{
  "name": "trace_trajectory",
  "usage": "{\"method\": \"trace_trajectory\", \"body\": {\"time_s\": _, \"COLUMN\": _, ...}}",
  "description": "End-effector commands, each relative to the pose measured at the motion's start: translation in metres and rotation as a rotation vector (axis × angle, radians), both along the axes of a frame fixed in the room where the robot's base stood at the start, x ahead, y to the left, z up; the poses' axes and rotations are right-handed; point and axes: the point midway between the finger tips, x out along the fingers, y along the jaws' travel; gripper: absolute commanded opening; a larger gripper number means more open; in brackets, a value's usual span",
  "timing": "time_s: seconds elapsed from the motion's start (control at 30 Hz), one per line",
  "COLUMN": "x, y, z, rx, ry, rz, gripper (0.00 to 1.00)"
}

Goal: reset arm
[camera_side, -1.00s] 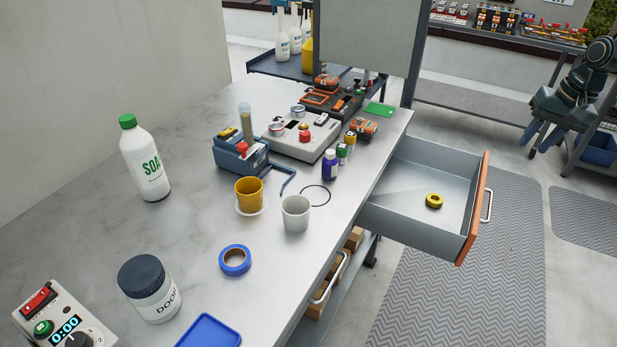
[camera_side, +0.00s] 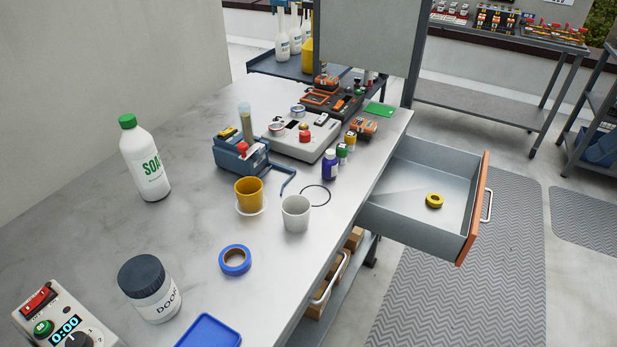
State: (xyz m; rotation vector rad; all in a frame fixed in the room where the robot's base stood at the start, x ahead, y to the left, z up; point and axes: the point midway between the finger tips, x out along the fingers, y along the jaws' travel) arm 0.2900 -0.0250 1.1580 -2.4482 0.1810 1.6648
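My gripper is not in view in the side view, and no part of my arm shows. The grey drawer (camera_side: 408,205) with an orange front (camera_side: 474,208) stands open at the right of the bench. A yellow ring-shaped roll (camera_side: 434,201) lies inside it.
The bench (camera_side: 190,230) holds a soap bottle (camera_side: 145,158), a yellow mug (camera_side: 249,195), a white cup (camera_side: 296,213), blue tape (camera_side: 235,260), a lidded jar (camera_side: 149,289) and a timer box (camera_side: 62,320). Devices and small bottles crowd its far end. The open drawer juts out over the floor.

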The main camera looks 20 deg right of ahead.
Motion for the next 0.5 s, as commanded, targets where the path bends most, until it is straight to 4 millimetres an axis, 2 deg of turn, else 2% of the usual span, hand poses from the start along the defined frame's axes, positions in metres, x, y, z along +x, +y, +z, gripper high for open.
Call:
{"method": "trace_trajectory", "body": {"time_s": 0.03, "x": -0.012, "y": 0.004, "z": 0.002, "rx": -0.009, "ry": -0.014, "rz": 0.019, "gripper": 0.32}}
{"method": "trace_trajectory", "body": {"time_s": 0.3, "x": -0.066, "y": 0.018, "z": 0.000, "rx": -0.051, "ry": -0.068, "rz": 0.113, "gripper": 0.32}}
{"method": "trace_trajectory", "body": {"time_s": 0.5, "x": -0.097, "y": 0.023, "z": -0.008, "rx": -0.076, "ry": -0.101, "rz": 0.168, "gripper": 0.32}}
